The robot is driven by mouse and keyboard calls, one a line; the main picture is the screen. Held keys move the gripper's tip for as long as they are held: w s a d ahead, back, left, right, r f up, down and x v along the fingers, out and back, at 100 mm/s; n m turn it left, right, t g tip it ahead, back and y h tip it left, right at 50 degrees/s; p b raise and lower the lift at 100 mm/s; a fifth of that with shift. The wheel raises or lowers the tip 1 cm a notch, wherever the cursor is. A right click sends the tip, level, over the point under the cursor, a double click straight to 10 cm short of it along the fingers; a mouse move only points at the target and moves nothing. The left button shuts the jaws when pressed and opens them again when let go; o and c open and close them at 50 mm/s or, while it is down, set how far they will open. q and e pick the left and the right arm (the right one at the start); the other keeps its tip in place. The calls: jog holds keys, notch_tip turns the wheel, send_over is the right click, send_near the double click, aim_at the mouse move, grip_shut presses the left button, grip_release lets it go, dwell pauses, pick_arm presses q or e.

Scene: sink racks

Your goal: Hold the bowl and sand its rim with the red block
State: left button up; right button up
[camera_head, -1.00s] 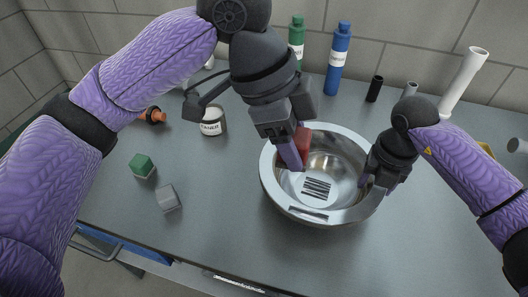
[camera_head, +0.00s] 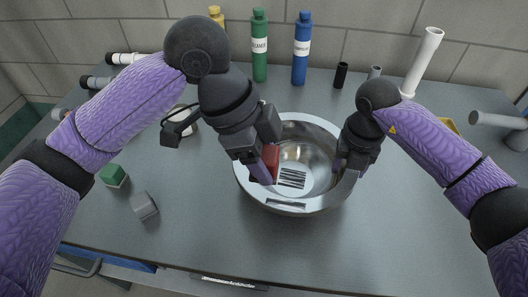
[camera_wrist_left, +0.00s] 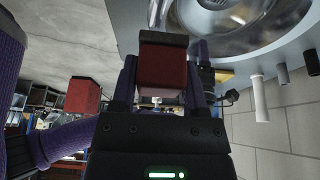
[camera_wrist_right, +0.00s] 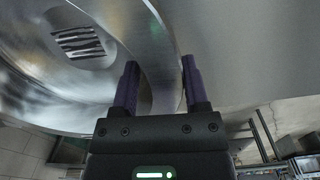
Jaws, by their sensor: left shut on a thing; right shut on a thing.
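The shiny metal bowl (camera_head: 300,205) stands upright on the grey worktop, with a dark barcode-like patch inside it. My left gripper (camera_head: 266,170) is at the bowl's left rim, shut on the red block (camera_head: 271,157). The block shows between its fingers in the left wrist view (camera_wrist_left: 162,72), with a dark layer on its end. I cannot tell whether the block touches the rim. My right gripper (camera_head: 345,165) is shut on the bowl's right rim. In the right wrist view the bowl wall (camera_wrist_right: 155,60) passes between its two fingers.
A green block (camera_head: 113,176) and a grey block (camera_head: 145,206) lie at the left. Green (camera_head: 259,50) and blue (camera_head: 301,50) bottles and a white pipe (camera_head: 421,62) stand at the back. The front right is clear.

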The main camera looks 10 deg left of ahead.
aim_at(271, 200)
pick_arm(q)
jog(key=shift+f, duration=3.3)
jog(key=shift+x, duration=0.85)
grip_shut()
jog(key=shift+s+d, duration=0.2)
jog(key=shift+d, duration=1.55)
jog(key=shift+s+d, duration=0.2)
jog(key=shift+d, duration=1.5)
jog(key=shift+w+a, duration=0.2)
jog(key=shift+a, duration=1.7)
jog(key=shift+w+a, duration=0.2)
jog(key=shift+a, duration=1.75)
jog(key=shift+r, duration=4.15)
pick_arm(e)
jog(key=o, duration=1.3)
jog(key=shift+c, duration=0.2)
notch_tip(271, 200, up, 12)
